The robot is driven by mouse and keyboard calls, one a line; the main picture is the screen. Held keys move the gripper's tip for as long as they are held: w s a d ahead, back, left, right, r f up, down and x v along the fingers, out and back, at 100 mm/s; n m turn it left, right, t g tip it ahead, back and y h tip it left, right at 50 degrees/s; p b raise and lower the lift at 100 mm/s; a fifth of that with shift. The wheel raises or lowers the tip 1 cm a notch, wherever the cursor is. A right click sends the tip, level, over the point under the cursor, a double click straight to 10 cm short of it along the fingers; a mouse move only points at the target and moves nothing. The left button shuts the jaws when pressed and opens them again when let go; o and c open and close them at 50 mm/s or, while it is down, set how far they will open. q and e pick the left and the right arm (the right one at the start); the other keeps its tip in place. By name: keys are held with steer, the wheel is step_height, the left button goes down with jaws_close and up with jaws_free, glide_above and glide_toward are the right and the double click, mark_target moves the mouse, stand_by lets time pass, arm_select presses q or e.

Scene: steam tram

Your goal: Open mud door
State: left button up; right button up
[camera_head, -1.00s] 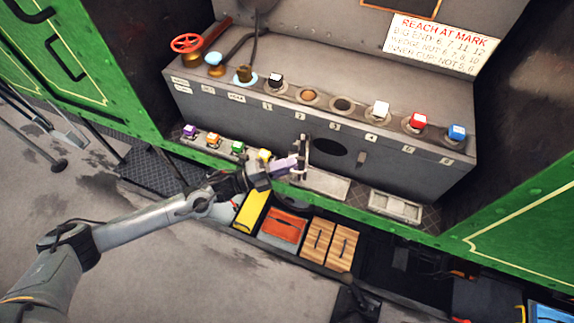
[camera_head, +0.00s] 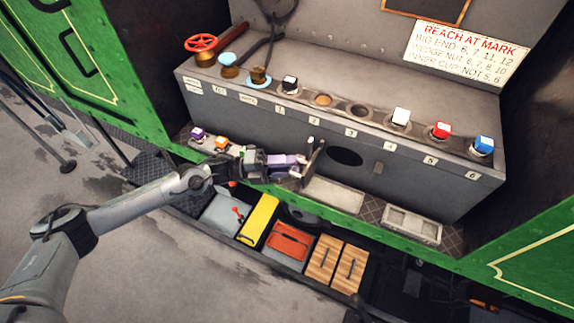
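A dark oval opening (camera_head: 345,156) shows in the front of the grey bench. A thin upright plate (camera_head: 315,156) stands out at its left edge, seen nearly edge-on; it looks like the mud door, swung away from the opening. A small grey latch (camera_head: 378,168) sits right of the opening. My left gripper (camera_head: 299,170), with a lavender part behind its fingers, reaches in from the left to the near left side of the plate. Its fingertips are small and dark, so I cannot tell whether they grip the plate. My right gripper is not in view.
Colored cubes, a red wheel valve (camera_head: 201,44) and a blue-topped piece (camera_head: 228,60) stand on the bench top. Below the opening are a pale tray (camera_head: 333,195) and a second tray (camera_head: 411,224). A yellow box (camera_head: 258,219) and an orange box (camera_head: 288,241) lie lower.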

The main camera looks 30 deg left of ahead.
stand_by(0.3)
arm_select(q)
steer(key=b+v, duration=0.1)
steer(key=v, duration=0.9)
steer(key=shift+s+a, duration=0.15)
steer(key=shift+a, duration=0.25)
